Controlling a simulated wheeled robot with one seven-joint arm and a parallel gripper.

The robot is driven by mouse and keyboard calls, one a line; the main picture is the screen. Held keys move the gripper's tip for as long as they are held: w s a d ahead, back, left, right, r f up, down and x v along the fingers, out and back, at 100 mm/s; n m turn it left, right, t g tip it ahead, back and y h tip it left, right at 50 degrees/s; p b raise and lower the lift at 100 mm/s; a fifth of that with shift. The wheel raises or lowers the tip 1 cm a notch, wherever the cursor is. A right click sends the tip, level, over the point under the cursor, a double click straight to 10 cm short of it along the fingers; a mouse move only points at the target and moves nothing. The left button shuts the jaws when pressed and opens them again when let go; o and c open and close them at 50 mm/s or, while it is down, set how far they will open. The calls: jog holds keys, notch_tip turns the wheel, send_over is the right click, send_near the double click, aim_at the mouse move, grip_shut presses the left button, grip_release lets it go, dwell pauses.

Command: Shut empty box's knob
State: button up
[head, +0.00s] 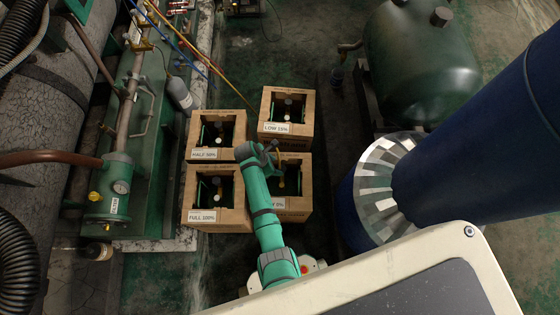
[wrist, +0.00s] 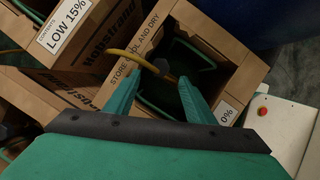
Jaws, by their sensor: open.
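The empty box (head: 299,204) is the brown carton at the front right of the group, with its "0%" label partly covered by my arm. In the wrist view the box (wrist: 240,78) has its open top below my gripper and the label's "0%" end at right. Inside it are green cylinder handles. A small dark piece (wrist: 161,66), perhaps the knob, shows between my fingertips, with a yellow hose end beside it. My gripper (wrist: 160,77) is open around that piece; contact cannot be told. In the head view my gripper (head: 272,152) is over the box's back edge.
The "LOW 15%" (head: 277,128), "HALF 50%" (head: 205,154) and "FULL 100%" (head: 203,217) cartons stand close around the empty box. Hoses (head: 210,58) run in from the upper left. A green tank (head: 420,55) and blue pipe (head: 480,140) are at right.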

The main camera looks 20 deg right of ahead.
aim_at(282, 169)
jog(key=x, duration=0.6)
jog(key=shift+d+f, duration=0.15)
jog(key=shift+f, duration=0.1)
jog(key=c, duration=1.1)
jog(key=shift+o, duration=0.2)
